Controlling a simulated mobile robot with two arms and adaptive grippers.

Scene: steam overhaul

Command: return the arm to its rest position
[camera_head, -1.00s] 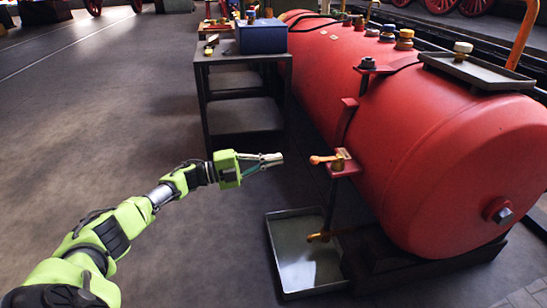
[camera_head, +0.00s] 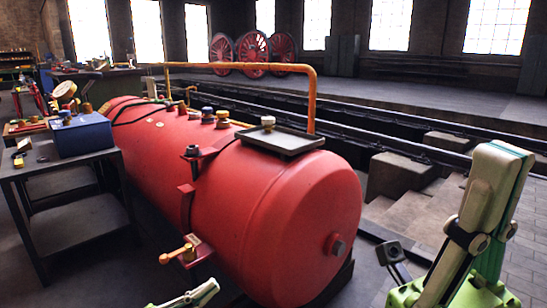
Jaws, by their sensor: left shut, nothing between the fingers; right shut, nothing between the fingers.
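My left gripper (camera_head: 192,295) shows only its finger ends at the bottom edge, just below the orange valve handle (camera_head: 177,253) on the near end of the red tank (camera_head: 275,215). Its fingers are together with nothing between them. The rest of the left arm is out of view. My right gripper (camera_head: 503,158) stands large and close at the lower right, fingers pointing up, shut and empty. It is to the right of the tank and apart from it in the picture.
A dark cart (camera_head: 75,212) carrying a blue box (camera_head: 82,134) stands left of the tank. A tray with a knob (camera_head: 268,125) sits on the tank top under an orange rail (camera_head: 312,100). Concrete blocks (camera_head: 395,175) and rails lie behind; red wheels (camera_head: 250,50) stand at the back.

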